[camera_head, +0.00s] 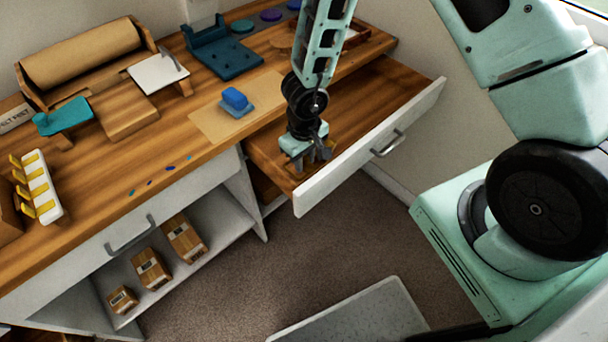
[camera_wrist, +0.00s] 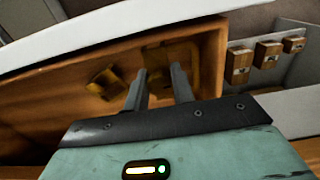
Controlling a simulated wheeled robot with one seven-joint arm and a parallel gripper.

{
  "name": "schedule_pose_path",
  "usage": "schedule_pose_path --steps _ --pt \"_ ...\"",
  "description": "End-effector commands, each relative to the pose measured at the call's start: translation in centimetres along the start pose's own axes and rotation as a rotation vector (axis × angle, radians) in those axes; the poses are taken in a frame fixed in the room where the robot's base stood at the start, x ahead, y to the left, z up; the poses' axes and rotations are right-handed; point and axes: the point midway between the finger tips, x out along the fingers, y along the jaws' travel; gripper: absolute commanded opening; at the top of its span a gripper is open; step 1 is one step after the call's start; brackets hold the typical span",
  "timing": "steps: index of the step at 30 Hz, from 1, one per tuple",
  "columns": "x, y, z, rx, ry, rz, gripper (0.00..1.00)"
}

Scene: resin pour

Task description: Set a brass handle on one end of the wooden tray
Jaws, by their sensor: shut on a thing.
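My gripper (camera_head: 316,156) is down inside the open drawer (camera_head: 405,88). In the wrist view its two fingers (camera_wrist: 158,72) are shut on a brass handle (camera_wrist: 184,52), low near the drawer's inner corner. A second brass-coloured piece (camera_wrist: 105,83) lies on the drawer floor to the left of the fingers. In the head view the gripper mostly hides these pieces. A reddish-brown wooden tray (camera_head: 372,38) sits at the far right end of the worktop, partly behind my arm.
The drawer's white front (camera_head: 365,150) stands close beside my gripper. On the worktop are a blue block on a pad (camera_head: 235,100), a dark teal stand (camera_head: 225,60), a paper roll (camera_head: 80,55) and a white rack with yellow clips (camera_head: 40,185). Boxes (camera_head: 150,270) sit on the shelf below.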

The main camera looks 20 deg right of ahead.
Motion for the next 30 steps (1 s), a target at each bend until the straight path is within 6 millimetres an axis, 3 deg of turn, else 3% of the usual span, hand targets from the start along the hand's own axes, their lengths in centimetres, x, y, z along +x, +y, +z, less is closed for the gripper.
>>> schedule_pose_path --steps 10,24,25,26,27,30 --pt "4.5 -0.1 0.0 -0.002 -0.001 0.001 0.00" --pt "5.2 0.0 0.0 0.001 0.000 0.000 0.00" --pt "5.1 0.0 0.0 0.001 0.000 0.000 0.33" --pt "5.0 0.0 0.0 0.001 0.000 0.000 0.41" --pt "5.0 0.0 0.0 0.001 0.000 0.000 0.46" --pt "5.0 0.0 0.0 0.001 0.000 0.000 0.46"
